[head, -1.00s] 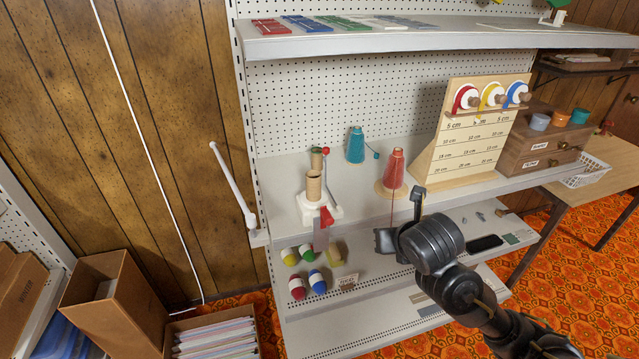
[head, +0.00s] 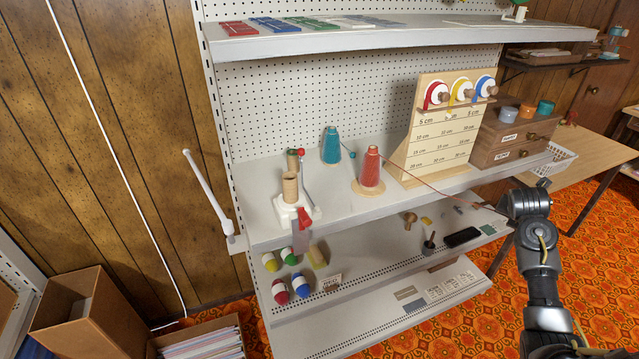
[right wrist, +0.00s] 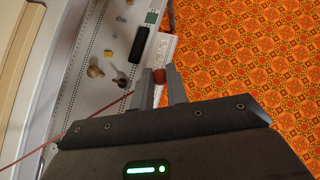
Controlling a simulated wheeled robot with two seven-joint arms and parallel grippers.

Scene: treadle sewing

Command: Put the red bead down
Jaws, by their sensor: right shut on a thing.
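My right gripper (head: 494,207) is at the right end of the shelf unit, out past the front edge of the middle shelf. In the right wrist view its fingers (right wrist: 159,82) are shut on the red bead (right wrist: 158,75), with orange patterned floor behind. A red thread (head: 425,184) runs taut from the red cone (head: 370,168) on the middle shelf to my right gripper. The bead is too small to make out in the head view. My left gripper is not in view.
A wooden measuring board (head: 432,150) with coloured spools stands right of the red cone. A teal cone (head: 331,146) and a white winder (head: 293,208) stand to its left. The lower shelf (head: 380,262) holds coloured eggs and a dark tray.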

